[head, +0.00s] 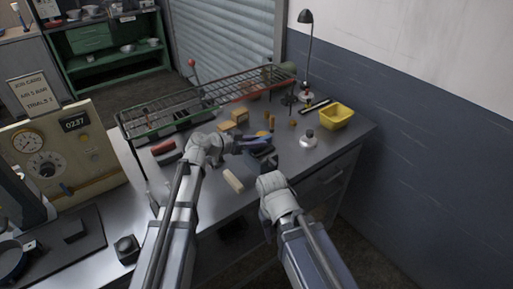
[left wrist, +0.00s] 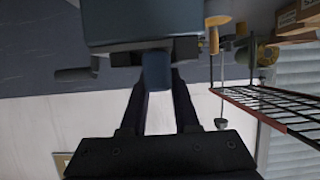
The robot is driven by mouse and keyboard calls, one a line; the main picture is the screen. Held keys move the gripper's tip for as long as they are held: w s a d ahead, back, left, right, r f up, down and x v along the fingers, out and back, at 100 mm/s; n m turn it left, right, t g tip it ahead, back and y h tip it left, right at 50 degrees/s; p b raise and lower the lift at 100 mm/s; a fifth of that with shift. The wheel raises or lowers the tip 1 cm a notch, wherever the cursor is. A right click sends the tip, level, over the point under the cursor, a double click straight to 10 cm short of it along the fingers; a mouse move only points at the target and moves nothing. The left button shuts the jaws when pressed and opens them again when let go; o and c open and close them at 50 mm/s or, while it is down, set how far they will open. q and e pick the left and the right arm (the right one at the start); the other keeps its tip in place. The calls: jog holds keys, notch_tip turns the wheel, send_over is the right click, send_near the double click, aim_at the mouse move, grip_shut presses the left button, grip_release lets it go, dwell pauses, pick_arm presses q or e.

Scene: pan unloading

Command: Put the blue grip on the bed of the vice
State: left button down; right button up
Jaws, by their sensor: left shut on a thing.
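My left gripper (left wrist: 158,108) is shut on the blue grip (left wrist: 156,72), which sits between its two dark fingertips. In the head view the left gripper (head: 248,140) is over the middle of the bench, beside a dark block-shaped thing (head: 263,158) that looks like the vice. In the left wrist view a broad blue-grey body (left wrist: 155,22) with dark parts below it is right beyond the grip. I cannot tell whether the grip touches it. My right arm ends just in front of the vice; its fingers are hidden.
A wire rack (head: 215,98) runs along the back of the bench. A yellow bin (head: 337,116), a desk lamp (head: 306,50) and a round metal item (head: 308,140) stand to the right. A pale block (head: 233,180) lies at the front. A gauge box (head: 62,150) stands left.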

pick_arm(q)
jog(key=shift+f, duration=0.1)
jog(key=shift+f, duration=0.1)
jog(key=c, duration=0.7)
grip_release()
jog(key=shift+o, duration=0.2)
jog(key=shift+r, duration=0.2)
jog(key=p+v, duration=0.5)
jog(key=v, duration=0.7)
